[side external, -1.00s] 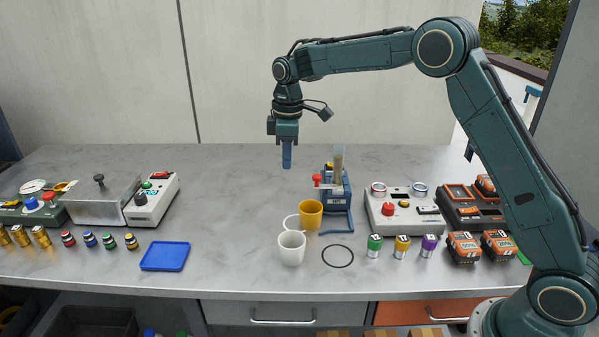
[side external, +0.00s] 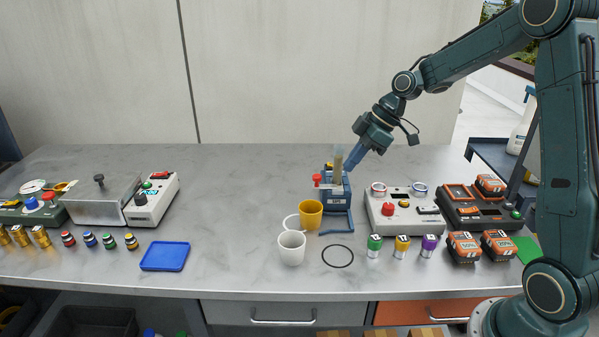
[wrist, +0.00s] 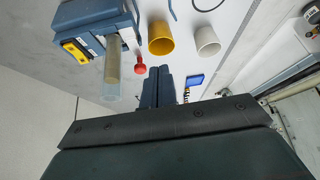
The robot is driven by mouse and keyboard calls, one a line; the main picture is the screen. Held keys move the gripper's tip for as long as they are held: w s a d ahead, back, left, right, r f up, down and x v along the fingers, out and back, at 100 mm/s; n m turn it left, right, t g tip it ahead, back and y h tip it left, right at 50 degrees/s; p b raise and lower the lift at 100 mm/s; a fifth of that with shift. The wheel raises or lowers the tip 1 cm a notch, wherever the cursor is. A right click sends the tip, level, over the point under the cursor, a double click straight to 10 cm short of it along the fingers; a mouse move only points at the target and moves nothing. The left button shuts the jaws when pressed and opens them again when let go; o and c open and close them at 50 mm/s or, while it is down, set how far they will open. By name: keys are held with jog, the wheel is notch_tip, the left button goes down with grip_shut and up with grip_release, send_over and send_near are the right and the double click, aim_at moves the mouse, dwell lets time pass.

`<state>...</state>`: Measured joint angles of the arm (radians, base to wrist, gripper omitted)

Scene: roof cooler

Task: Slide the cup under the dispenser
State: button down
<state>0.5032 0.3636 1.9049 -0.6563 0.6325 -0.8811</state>
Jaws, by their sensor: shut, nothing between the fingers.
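The dispenser (side external: 336,203) is a blue stand with a clear upright tube and a red knob, on the counter right of centre. It also shows at the upper left of the wrist view (wrist: 88,35).
A black ring (side external: 337,256) lies right of the white cup. Several coloured cylinders (side external: 401,246) and a grey control box (side external: 404,212) stand to the right. A blue tray (side external: 165,256) lies at left. The counter between the tray and cups is clear.

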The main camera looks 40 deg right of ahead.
aim_at(300, 209)
jog(key=shift+t+y, duration=0.3)
jog(key=shift+t, duration=0.2)
jog(key=f, duration=0.3)
jog(key=s+f, duration=0.1)
jog(key=f, duration=0.5)
jog(key=shift+s+f, duration=0.1)
jog(key=shift+s, duration=0.3)
jog(key=w+a, duration=0.8)
jog(key=shift+a, duration=0.3)
jog(key=shift+w+a+f, duration=0.1)
jog(key=shift+w+f, duration=0.05)
jog(key=shift+f, duration=0.7)
jog(key=shift+f, duration=0.1)
